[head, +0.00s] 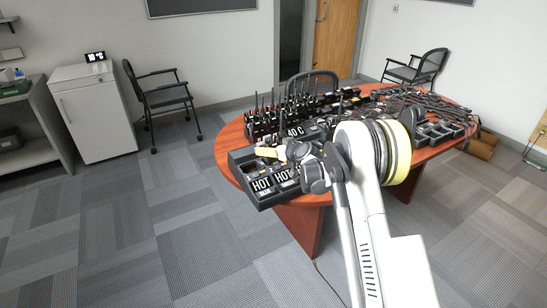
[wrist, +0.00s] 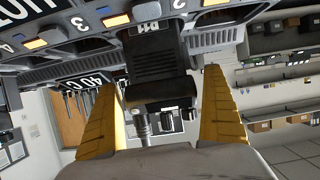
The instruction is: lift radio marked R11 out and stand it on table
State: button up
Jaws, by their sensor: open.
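In the wrist view, which looks upside down, a black radio (wrist: 158,65) carries an inverted white label that looks like R11. Its label end is at a dark charger (wrist: 65,73) with numbered slots and lit orange lamps. My gripper (wrist: 161,75) is open, with one yellow finger on each side of the radio; gaps show between fingers and body. In the head view my gripper (head: 281,153) is above the near left end of the table (head: 229,151), over a black charger (head: 264,204) marked HOT. I cannot pick out R11 there, as my arm hides part of this area.
Several upright radios (head: 262,121) stand in rows behind the charger. Black chargers and cables (head: 430,130) crowd the right of the table. A chair (head: 312,83) stands behind it. A narrow bare strip of tabletop shows along the left edge. The carpet at left is clear.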

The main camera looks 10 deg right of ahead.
jog(key=c, duration=1.6)
jog(key=shift+o, duration=0.2)
jog(key=shift+r, duration=0.1)
